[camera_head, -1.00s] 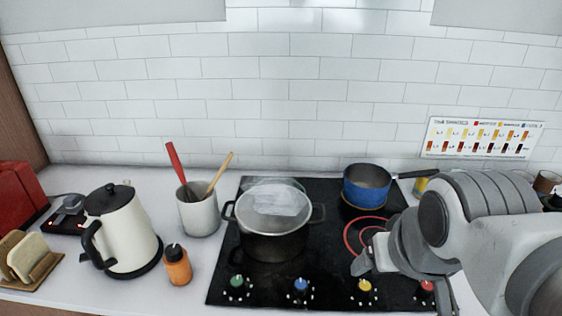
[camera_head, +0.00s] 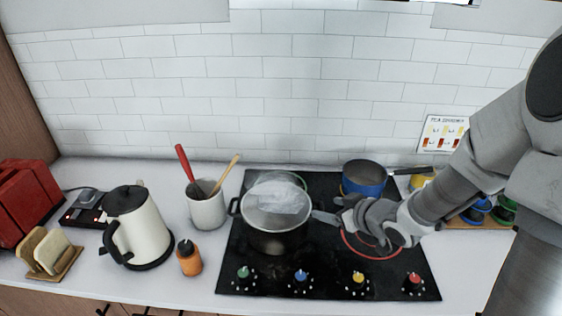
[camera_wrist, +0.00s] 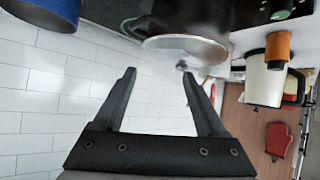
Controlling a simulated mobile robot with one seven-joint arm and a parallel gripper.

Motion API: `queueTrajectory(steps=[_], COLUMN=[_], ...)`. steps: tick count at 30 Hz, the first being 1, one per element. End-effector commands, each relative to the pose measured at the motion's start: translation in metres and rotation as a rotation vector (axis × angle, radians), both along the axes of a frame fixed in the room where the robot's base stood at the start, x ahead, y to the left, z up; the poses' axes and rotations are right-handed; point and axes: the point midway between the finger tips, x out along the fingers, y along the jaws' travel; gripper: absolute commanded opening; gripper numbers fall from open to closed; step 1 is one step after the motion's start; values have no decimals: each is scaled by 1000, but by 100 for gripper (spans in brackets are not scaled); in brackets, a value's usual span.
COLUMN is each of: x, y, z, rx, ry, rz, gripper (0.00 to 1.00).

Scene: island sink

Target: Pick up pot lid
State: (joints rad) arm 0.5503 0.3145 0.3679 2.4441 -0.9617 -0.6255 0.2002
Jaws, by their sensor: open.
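The pot lid (camera_head: 277,195) is clear glass with a thin rim. It sits at the top of a dark two-handled pot (camera_head: 277,241) on the cooktop; how it is seated is hard to tell. In the wrist view the lid (camera_wrist: 187,50) appears edge-on beyond the fingers, with a small dark knob-like part. My gripper (camera_head: 326,210) is just right of the pot in the head view, apparently near its right handle. In the wrist view my gripper (camera_wrist: 159,76) is open, with nothing between its fingers.
A blue saucepan (camera_head: 364,181) stands behind my gripper on the black cooktop (camera_head: 325,278). Left of the pot are a utensil crock (camera_head: 207,210), an orange bottle (camera_head: 189,259), a white kettle (camera_head: 143,232) and a red toaster (camera_head: 22,200). A tiled wall (camera_head: 280,100) closes the back.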

Motion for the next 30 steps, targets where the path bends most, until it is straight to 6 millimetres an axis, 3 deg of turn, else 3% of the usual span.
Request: queueTrajectory(steps=[4, 11, 24, 30], x=[-6, -7, 53, 69], y=[23, 39, 96, 110], z=[1, 4, -29, -39], rx=[127, 202, 202, 198], ry=[-57, -101, -99, -101], rz=[118, 181, 182, 181], gripper=[74, 74, 74, 74])
